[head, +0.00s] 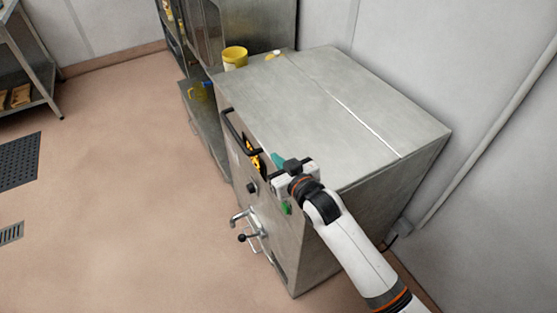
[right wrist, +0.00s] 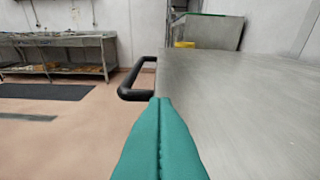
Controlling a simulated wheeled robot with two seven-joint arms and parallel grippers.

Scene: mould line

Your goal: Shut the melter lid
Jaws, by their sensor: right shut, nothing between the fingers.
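The melter (head: 330,215) is a large steel cabinet with a tap and knobs on its front. Its steel lid (head: 310,110) lies flat across the top, with a pale seam behind it; I see no raised edge. The lid also fills the right side of the right wrist view (right wrist: 240,105). A black bar handle (head: 238,137) sticks out from the front edge, and it shows in the right wrist view (right wrist: 134,92). My right gripper (head: 279,161) is shut and empty at the lid's front edge, to the right of the handle. Contact cannot be told. My left gripper is out of view.
A yellow tub (head: 235,57) stands behind the melter's far end, beside a steel cabinet. A metal tap (head: 243,217) juts from the melter's front. A steel rack (head: 25,70) is at far left. The floor to the left is mostly clear, with a black mat (head: 18,160).

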